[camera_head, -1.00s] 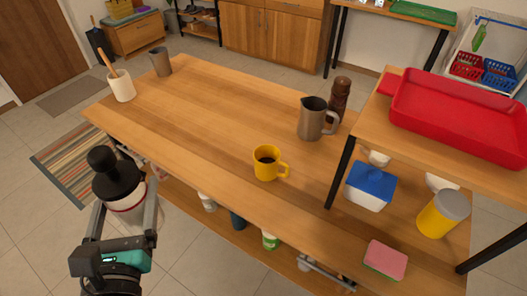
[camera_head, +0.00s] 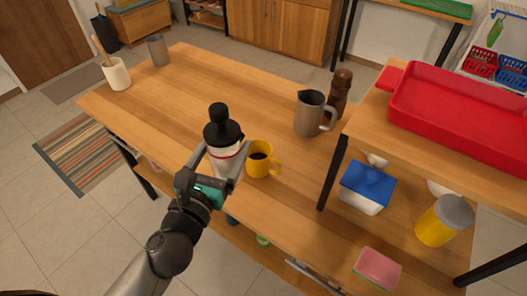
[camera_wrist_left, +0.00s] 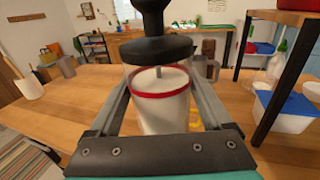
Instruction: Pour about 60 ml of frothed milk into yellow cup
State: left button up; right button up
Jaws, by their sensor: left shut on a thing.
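The yellow cup (camera_head: 261,160) stands upright on the wooden table with dark liquid inside. My left gripper (camera_head: 222,165) is shut on a white bottle-like frother (camera_head: 224,143) with a black top and a red ring. It is held roughly upright, just left of the cup in the head view; whether they touch cannot be told. In the left wrist view the frother (camera_wrist_left: 163,103) sits between both fingers, white contents show below its black lid, and only a sliver of yellow shows behind it. My right gripper is in neither view.
A grey metal pitcher (camera_head: 309,113) and a brown grinder (camera_head: 340,92) stand right of the cup. A red tray (camera_head: 460,110) lies on the raised shelf at right. A white pot (camera_head: 117,74) and grey cup (camera_head: 158,50) stand far left. The table's left middle is clear.

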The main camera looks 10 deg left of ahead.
pick_arm(q)
jog(key=w+a+f+b, duration=0.5)
jog(key=w+a+f, duration=0.6)
jog(key=shift+w+f+m+h, duration=0.3)
jog(key=shift+w+f+h, duration=0.05)
jog(key=shift+h, duration=0.05)
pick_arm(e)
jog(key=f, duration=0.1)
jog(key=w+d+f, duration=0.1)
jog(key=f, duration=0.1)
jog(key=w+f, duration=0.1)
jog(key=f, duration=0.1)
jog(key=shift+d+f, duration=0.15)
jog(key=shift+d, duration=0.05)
